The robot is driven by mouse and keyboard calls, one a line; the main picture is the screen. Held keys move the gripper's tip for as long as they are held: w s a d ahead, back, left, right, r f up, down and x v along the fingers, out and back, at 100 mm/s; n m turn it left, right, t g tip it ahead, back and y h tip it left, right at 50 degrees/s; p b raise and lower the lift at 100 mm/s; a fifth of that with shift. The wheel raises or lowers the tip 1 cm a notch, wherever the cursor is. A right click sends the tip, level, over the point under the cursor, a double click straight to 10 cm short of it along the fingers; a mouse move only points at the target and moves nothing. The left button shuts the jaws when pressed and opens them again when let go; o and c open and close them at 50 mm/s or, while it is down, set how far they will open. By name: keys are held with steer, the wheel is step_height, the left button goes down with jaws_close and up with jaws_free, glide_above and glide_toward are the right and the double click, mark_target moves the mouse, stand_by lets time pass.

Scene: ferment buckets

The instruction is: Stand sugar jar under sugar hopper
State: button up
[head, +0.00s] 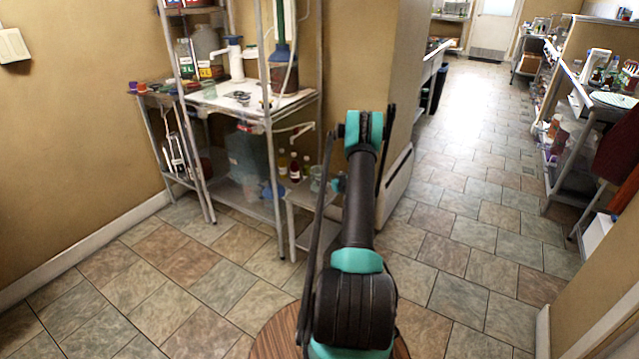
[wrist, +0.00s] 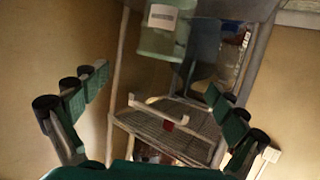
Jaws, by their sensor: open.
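I cannot make out for sure which thing is the sugar jar or the sugar hopper in either view. A small clear jar-like vessel (head: 316,177) sits by the low side stand in the head view, partly behind my arm. In the wrist view a pale green see-through container (wrist: 160,40) with a white label shows at the top, ahead of my gripper. My gripper (wrist: 155,103) is open, its two fingers wide apart with nothing between them. In the head view my arm hides the gripper.
A metal rack (head: 268,122) with a worktop stands against the left wall, holding large bottles (head: 208,52) and a white pump (head: 235,58). Reddish bottles (head: 294,168) stand below. A low stand (head: 300,196) is beside it. Tiled floor is clear in front and along the right aisle.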

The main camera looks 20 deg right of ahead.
mark_target(315, 170)
steer(key=x, duration=1.2)
steer(key=shift+w+a+f, duration=0.15)
steer(key=shift+w+f, duration=0.05)
steer(key=shift+c, duration=0.6)
steer(key=c, duration=1.8)
steer(key=shift+r, duration=0.1)
steer(key=shift+c, duration=0.2)
